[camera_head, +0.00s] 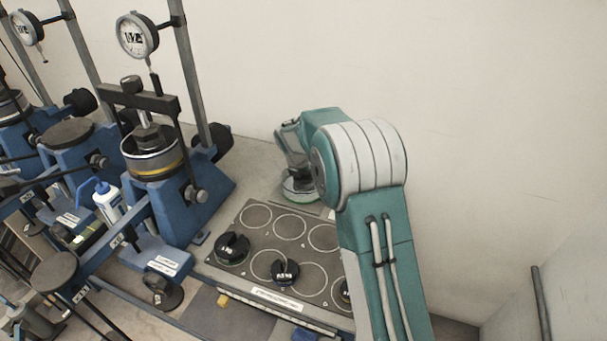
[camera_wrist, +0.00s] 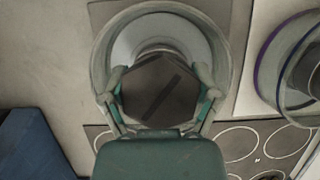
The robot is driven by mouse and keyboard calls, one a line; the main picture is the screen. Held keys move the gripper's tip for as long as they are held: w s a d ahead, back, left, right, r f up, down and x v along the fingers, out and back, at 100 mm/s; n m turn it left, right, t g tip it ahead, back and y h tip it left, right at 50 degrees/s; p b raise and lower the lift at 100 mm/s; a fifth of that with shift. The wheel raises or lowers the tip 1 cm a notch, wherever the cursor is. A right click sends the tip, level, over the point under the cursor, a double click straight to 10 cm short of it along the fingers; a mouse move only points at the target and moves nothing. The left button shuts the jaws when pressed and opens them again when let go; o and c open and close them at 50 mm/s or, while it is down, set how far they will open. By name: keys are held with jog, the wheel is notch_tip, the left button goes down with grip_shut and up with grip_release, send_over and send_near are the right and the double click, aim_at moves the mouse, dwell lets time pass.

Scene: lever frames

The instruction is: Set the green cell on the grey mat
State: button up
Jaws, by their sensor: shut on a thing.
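The green cell (camera_head: 300,190) is a round, clear-walled cell with a greenish rim. In the wrist view the cell (camera_wrist: 104,52) has a dark hexagonal top knob with a slot. My gripper (camera_head: 291,150) is over it in the head view. In the wrist view my gripper (camera_wrist: 158,92) has its fingers shut on both sides of the knob. A darker grey patch that looks like the grey mat (camera_wrist: 101,13) shows behind the cell, partly hidden by it. I cannot tell whether the cell touches the surface.
A second clear cell with a purple rim (camera_wrist: 262,62) stands close at the right. A plate with ringed circles (camera_head: 256,216) holds several black weights (camera_head: 232,247). A blue test frame (camera_head: 178,205) with a dial gauge (camera_head: 137,35) stands at the left. A wall rises behind.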

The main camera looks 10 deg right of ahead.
jog(key=shift+r, duration=0.1)
jog(key=o, duration=1.1)
jog(key=shift+o, duration=0.2)
jog(key=s+a+r+m, duration=0.1)
jog(key=s+r+m, duration=0.4)
jog(key=r, duration=0.4)
jog(key=s+r+m, duration=0.2)
jog(key=s+r, duration=0.5)
jog(key=r, duration=0.1)
jog(key=s+r+m+t+y, duration=0.1)
jog(key=s+m+y, duration=0.1)
jog(key=s+m, duration=2)
jog(key=s, duration=0.6)
jog(key=shift+s+d+t+y, duration=0.3)
jog(key=shift+s+t, duration=0.05)
jog(key=shift+t, duration=0.05)
